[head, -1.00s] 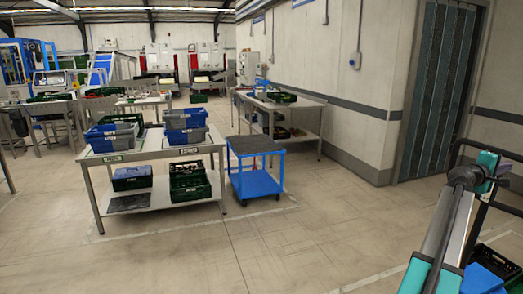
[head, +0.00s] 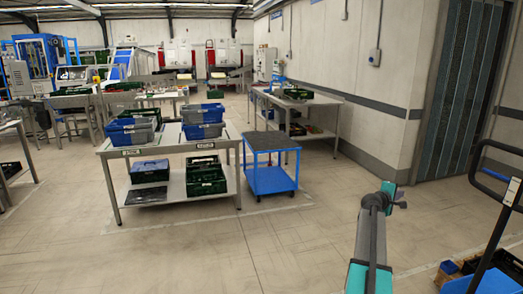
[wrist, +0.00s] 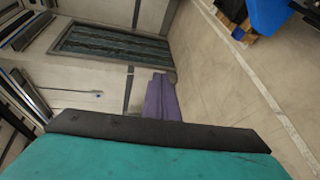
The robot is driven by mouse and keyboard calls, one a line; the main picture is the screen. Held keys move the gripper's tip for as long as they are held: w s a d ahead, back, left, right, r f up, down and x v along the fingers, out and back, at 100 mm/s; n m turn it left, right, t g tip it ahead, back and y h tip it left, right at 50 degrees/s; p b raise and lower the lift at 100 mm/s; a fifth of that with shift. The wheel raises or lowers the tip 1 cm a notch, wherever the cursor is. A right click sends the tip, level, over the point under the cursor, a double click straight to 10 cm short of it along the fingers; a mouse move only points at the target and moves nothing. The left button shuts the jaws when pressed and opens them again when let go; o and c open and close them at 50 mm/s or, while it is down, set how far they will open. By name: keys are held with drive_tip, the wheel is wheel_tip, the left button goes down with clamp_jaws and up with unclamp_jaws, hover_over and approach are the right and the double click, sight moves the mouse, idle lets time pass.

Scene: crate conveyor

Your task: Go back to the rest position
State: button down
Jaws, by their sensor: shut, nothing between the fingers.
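My gripper (wrist: 160,92) shows in the wrist view as purple-grey fingers beyond the black and teal wrist housing. They are together, with nothing between them. In the head view my grey and teal arm stands at the lower right, over open floor; the gripper itself cannot be made out clearly there. The wrist view looks out over pale floor, the wall and the dark strip-curtain doorway (wrist: 115,45).
A metal table (head: 107,148) with blue and green crates stands at centre left. A blue trolley (head: 270,180) is beside it. A black handle frame (head: 508,195) with items at its foot stands at the right edge. The middle floor is clear.

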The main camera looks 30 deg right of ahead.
drive_tip(key=w+a+f+n+t+y, duration=0.1)
drive_tip(key=w+a+f+y, duration=0.1)
drive_tip(key=w+a+f, duration=0.7)
drive_tip(key=w+a+f+n+t+y, duration=0.15)
drive_tip(key=w+a+f, duration=0.45)
drive_tip(key=a+f, duration=0.7)
drive_tip(key=a+f+y, duration=0.2)
drive_tip(key=a+f, duration=0.7)
drive_tip(key=a, duration=0.3)
drive_tip(key=a+f+y, duration=0.2)
drive_tip(key=a+f, duration=0.6)
drive_tip(key=a, duration=0.3)
drive_tip(key=s+a+f+g+y, duration=0.2)
drive_tip(key=s+a+f, duration=0.6)
drive_tip(key=a, duration=0.4)
drive_tip(key=s+a+f+g+y, duration=0.2)
drive_tip(key=s+a+f, duration=0.6)
drive_tip(key=a, duration=0.4)
drive_tip(key=s+a+m+g+y, duration=0.2)
drive_tip(key=s+a, duration=0.5)
drive_tip(key=s, duration=0.4)
drive_tip(key=s+a+m+g+y, duration=0.2)
drive_tip(key=s+a, duration=0.4)
drive_tip(key=s, duration=0.5)
drive_tip(key=shift+s+a+r+m+g, duration=0.2)
drive_tip(key=shift+s+a+m+g, duration=0.25)
drive_tip(key=shift+g, duration=0.7)
